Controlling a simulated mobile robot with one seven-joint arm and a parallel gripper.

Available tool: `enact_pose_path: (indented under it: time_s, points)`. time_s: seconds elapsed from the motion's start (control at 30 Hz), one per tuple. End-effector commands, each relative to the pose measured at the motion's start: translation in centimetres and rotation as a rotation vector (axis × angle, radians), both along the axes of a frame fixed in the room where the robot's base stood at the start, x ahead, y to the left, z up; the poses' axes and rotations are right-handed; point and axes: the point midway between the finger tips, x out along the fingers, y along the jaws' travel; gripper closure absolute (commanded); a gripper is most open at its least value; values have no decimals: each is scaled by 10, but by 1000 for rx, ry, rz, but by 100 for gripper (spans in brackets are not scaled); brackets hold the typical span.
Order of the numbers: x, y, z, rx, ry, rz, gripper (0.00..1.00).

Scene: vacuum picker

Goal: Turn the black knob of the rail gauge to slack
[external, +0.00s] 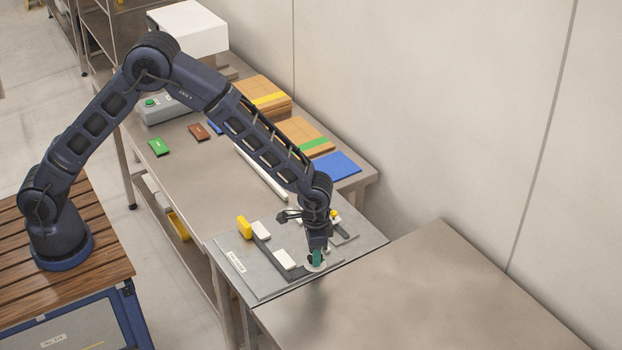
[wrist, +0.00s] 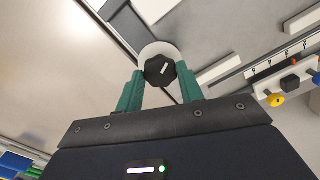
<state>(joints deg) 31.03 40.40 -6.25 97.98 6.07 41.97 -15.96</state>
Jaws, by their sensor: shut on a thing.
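The black knob (wrist: 159,71) has a white pointer line and sits on a round pale base (wrist: 158,48) in the wrist view. My gripper (wrist: 160,84) has green fingers on both sides of the knob and is shut on it. In the external view my gripper (external: 317,257) points down at the front right of the grey plate (external: 262,280), and the knob is hidden behind the fingers. A scale strip with tick marks (wrist: 285,56) lies to the right in the wrist view. I cannot read the knob's setting.
On the plate are a yellow block (external: 244,227), white blocks (external: 284,259) and a yellow knob (wrist: 275,100). Brown boxes (external: 305,135), a blue sheet (external: 336,165) and coloured cards (external: 158,146) lie farther back. A bare table (external: 430,295) is at the right.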

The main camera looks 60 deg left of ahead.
Motion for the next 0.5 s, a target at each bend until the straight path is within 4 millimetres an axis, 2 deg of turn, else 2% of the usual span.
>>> enact_pose_path:
  time_s: [0.17,0.2,0.3,0.5]
  points:
    - [1,-1,1,-2,-2,-1,86]
    - [1,-1,1,-2,-2,-1,59]
    - [0,-1,1,-2,-2,-1,41]
    - [0,0,0,-1,0,-1,41]
